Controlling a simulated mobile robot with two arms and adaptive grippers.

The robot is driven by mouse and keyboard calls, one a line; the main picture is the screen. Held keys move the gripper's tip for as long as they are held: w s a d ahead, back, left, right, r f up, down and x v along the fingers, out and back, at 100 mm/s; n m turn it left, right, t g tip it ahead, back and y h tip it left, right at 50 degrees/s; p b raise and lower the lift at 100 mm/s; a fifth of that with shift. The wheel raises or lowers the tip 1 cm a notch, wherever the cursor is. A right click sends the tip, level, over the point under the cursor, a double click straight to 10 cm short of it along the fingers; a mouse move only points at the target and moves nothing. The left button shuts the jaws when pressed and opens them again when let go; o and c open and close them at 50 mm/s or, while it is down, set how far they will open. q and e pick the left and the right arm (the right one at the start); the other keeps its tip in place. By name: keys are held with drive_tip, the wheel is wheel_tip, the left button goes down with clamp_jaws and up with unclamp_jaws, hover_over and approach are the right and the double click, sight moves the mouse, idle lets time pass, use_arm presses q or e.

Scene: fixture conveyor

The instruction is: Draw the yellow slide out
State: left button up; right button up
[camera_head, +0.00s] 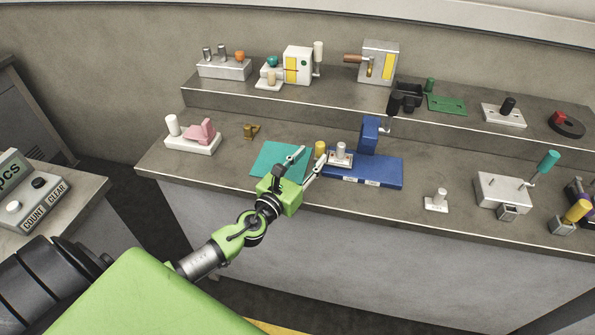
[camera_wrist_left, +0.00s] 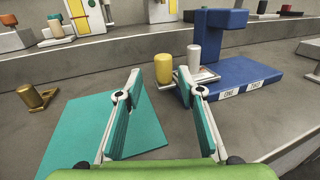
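A yellow cylindrical knob (camera_head: 320,147) stands at the left end of a light metal slide plate (camera_head: 342,162) on the blue fixture (camera_head: 390,172). The knob also shows in the left wrist view (camera_wrist_left: 163,68), ahead of my fingers. A pale upright pin (camera_wrist_left: 194,55) stands on the plate beside it. The fixture's front carries the labels ONE and TWO. My left gripper (camera_head: 308,157) is open and empty, its fingers spread in the left wrist view (camera_wrist_left: 167,82). It hovers in front of the knob, apparently not touching it. My right gripper is not in view.
A flat teal mat (camera_head: 270,160) lies left of the fixture, partly below my gripper. A brass piece (camera_head: 251,131) and a fixture with a pink block (camera_head: 201,133) stand farther left. A raised shelf (camera_head: 330,97) behind holds several devices.

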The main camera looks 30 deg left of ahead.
use_arm(q)
drive_tip(key=s, duration=0.7)
drive_tip(key=shift+a, duration=0.2)
